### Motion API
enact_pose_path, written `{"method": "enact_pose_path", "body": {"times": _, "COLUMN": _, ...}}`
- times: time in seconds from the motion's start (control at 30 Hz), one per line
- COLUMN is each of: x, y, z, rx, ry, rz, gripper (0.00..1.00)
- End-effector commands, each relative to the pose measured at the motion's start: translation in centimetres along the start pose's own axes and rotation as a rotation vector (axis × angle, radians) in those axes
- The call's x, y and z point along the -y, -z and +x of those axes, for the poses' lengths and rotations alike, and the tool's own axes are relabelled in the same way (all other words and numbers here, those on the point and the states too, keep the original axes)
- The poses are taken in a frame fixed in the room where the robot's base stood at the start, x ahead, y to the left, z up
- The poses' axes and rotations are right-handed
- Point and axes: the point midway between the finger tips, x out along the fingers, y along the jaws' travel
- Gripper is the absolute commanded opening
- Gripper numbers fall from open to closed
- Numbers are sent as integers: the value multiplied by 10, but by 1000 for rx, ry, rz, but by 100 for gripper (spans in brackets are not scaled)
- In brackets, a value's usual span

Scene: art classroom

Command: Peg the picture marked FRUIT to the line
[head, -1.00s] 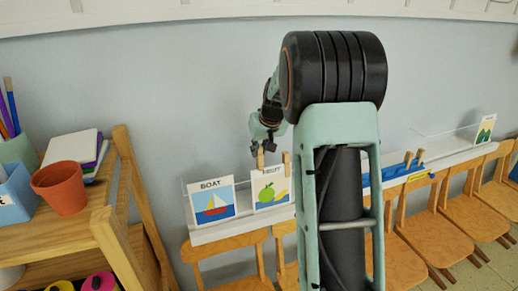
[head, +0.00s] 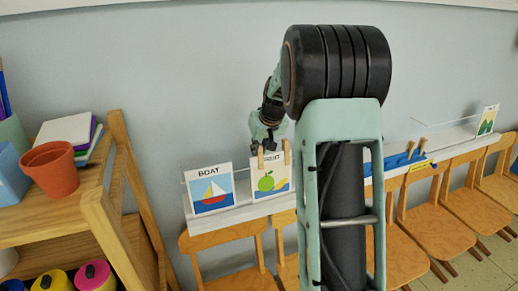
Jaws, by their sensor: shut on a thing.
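The FRUIT picture (head: 267,196) is a white card with a green apple and a yellow fruit, upright at the ledge against the wall. My gripper (head: 267,143) is just above its top left corner, shut on a wooden peg (head: 261,158) whose lower end overlaps the card's top edge. A second wooden peg (head: 287,152) stands at the card's top right corner. The pegs hide part of the word. The line is too thin to make out clearly, so I cannot tell how either peg sits on it.
The BOAT picture (head: 210,191) stands just left of the FRUIT card. A blue rack (head: 397,162) with pegs and a green picture (head: 487,121) are farther right. Wooden chairs (head: 405,196) line the wall below. A wooden shelf (head: 95,196) with a terracotta pot (head: 50,171) stands at left.

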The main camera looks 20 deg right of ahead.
Motion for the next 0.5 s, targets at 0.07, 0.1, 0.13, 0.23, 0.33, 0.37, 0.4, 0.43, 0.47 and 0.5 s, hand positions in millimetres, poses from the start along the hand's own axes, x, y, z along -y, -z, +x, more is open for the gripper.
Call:
{"method": "enact_pose_path", "body": {"times": 0.07, "x": 0, "y": 0, "z": 0, "rx": 0, "ry": 0, "rz": 0, "gripper": 0}}
{"method": "enact_pose_path", "body": {"times": 0.1, "x": 0, "y": 0, "z": 0, "rx": 0, "ry": 0, "rz": 0, "gripper": 0}}
{"method": "enact_pose_path", "body": {"times": 0.13, "x": 0, "y": 0, "z": 0, "rx": 0, "ry": 0, "rz": 0, "gripper": 0}}
{"method": "enact_pose_path", "body": {"times": 0.23, "x": 0, "y": 0, "z": 0, "rx": 0, "ry": 0, "rz": 0, "gripper": 0}}
{"method": "enact_pose_path", "body": {"times": 0.33, "x": 0, "y": 0, "z": 0, "rx": 0, "ry": 0, "rz": 0, "gripper": 0}}
{"method": "enact_pose_path", "body": {"times": 0.37, "x": 0, "y": 0, "z": 0, "rx": 0, "ry": 0, "rz": 0, "gripper": 0}}
{"method": "enact_pose_path", "body": {"times": 0.4, "x": 0, "y": 0, "z": 0, "rx": 0, "ry": 0, "rz": 0, "gripper": 14}}
{"method": "enact_pose_path", "body": {"times": 0.43, "x": 0, "y": 0, "z": 0, "rx": 0, "ry": 0, "rz": 0, "gripper": 17}}
{"method": "enact_pose_path", "body": {"times": 0.47, "x": 0, "y": 0, "z": 0, "rx": 0, "ry": 0, "rz": 0, "gripper": 20}}
{"method": "enact_pose_path", "body": {"times": 0.5, "x": 0, "y": 0, "z": 0, "rx": 0, "ry": 0, "rz": 0, "gripper": 25}}
